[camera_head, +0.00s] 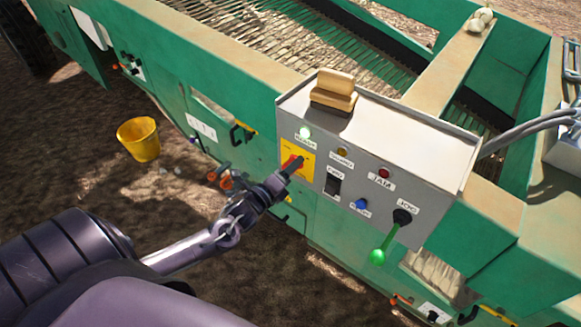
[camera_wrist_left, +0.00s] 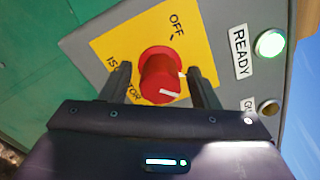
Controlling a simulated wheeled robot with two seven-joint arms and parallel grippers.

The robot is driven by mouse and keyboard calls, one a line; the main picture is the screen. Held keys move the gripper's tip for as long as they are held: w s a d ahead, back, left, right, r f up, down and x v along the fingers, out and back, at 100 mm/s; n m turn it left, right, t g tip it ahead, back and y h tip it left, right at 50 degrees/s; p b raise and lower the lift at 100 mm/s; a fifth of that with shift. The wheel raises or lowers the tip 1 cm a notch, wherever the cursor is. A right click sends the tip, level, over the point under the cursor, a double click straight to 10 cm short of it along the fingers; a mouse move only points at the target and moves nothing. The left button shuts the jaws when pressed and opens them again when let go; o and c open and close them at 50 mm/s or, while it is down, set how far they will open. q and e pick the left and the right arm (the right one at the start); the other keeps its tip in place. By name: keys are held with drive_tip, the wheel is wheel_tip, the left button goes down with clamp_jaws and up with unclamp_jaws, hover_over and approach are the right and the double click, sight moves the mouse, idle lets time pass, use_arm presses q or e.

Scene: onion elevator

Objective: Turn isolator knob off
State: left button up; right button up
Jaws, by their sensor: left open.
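The red isolator knob (camera_wrist_left: 160,76) sits on a yellow plate (camera_wrist_left: 201,38) marked OFF and ISOLATOR in the left wrist view. Its white pointer line does not point at the OFF mark. My left gripper (camera_wrist_left: 161,84) is open, with one finger on each side of the knob. I cannot tell whether the fingers touch it. In the head view my left gripper (camera_head: 289,170) reaches the yellow plate (camera_head: 306,157) on the grey control box (camera_head: 432,172) and partly hides the knob. A green READY light (camera_wrist_left: 270,43) is lit beside the plate. My right gripper is not in view.
The box also carries a black switch (camera_head: 333,185), a blue button (camera_head: 361,204), a red light (camera_head: 384,173) and a lever with a green grip (camera_head: 378,256). A yellow bucket (camera_head: 138,139) stands on the soil at left.

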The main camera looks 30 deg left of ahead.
use_arm(q)
drive_tip(key=c, duration=1)
drive_tip(key=shift+o, duration=0.2)
